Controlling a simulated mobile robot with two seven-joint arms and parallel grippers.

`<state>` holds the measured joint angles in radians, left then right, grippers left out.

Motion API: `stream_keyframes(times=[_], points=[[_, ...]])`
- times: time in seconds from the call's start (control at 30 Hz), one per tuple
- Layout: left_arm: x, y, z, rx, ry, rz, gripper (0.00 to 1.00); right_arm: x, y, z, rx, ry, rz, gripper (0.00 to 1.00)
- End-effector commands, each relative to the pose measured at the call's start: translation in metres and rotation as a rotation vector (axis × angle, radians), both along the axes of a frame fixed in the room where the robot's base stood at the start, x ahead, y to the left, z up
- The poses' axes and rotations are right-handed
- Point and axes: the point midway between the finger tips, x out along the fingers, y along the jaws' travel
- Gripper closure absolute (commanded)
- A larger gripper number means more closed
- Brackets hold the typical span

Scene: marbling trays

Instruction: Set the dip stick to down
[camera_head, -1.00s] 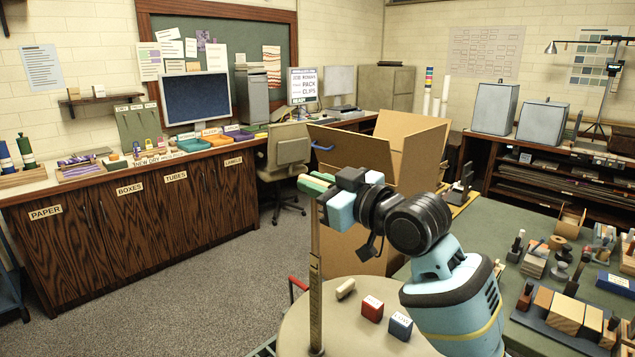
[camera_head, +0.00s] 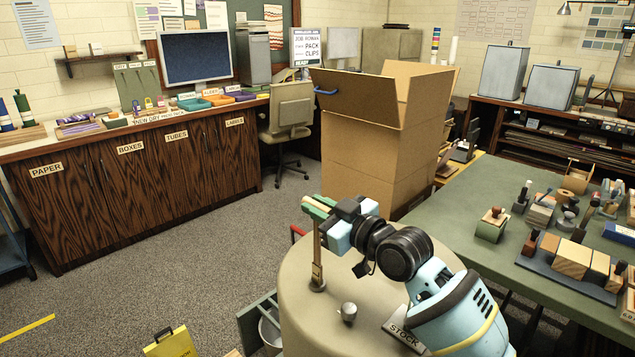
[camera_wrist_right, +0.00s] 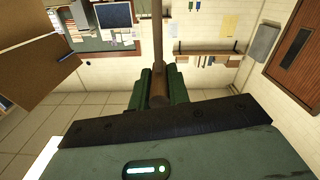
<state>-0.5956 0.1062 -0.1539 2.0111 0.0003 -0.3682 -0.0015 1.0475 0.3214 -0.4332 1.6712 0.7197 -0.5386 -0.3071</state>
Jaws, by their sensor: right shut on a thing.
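The dip stick (camera_head: 317,245) is a thin wooden rod standing upright on the round beige drum top (camera_head: 300,325). Its foot meets a small metal collar (camera_head: 317,285), and a pale tag shows just above the collar. A short length of stick shows between collar and gripper. My right gripper (camera_head: 318,208), with green fingers, is shut on the stick's upper part. In the right wrist view the stick (camera_wrist_right: 158,45) runs between the green fingers (camera_wrist_right: 158,92). My left gripper is not in view.
A metal knob (camera_head: 348,312) and a STOCK plate (camera_head: 403,335) are on the drum top. A big open cardboard box (camera_head: 370,150) stands behind. A green worktable (camera_head: 470,260) with stamps and blocks is at right. Open floor (camera_head: 180,260) lies left.

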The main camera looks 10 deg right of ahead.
Motion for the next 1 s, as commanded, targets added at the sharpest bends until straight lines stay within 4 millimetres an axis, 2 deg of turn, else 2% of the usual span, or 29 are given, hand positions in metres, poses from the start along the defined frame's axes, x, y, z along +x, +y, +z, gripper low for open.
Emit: stream_keyframes(times=[0.03,0.1,0.3,0.5,0.87,0.9,1.0], points=[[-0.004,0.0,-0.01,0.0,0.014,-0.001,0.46,0.0,0.0,-0.023,0.0,0.01,0.0,1.0],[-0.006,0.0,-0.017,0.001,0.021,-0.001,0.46,0.0,0.0,-0.037,0.0,0.009,0.0,1.0],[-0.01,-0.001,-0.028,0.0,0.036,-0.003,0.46,0.0,-0.001,-0.064,0.001,0.004,-0.001,1.0],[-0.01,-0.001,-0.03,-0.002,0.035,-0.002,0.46,0.0,0.0,-0.073,0.002,0.0,0.0,1.0],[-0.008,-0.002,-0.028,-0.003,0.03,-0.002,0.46,0.0,0.0,-0.073,0.002,-0.001,-0.001,1.0],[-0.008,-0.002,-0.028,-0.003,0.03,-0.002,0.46,0.0,0.0,-0.073,0.002,-0.001,-0.001,0.8],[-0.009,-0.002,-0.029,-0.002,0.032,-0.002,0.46,0.0,0.0,-0.073,0.002,-0.001,-0.001,0.67]])
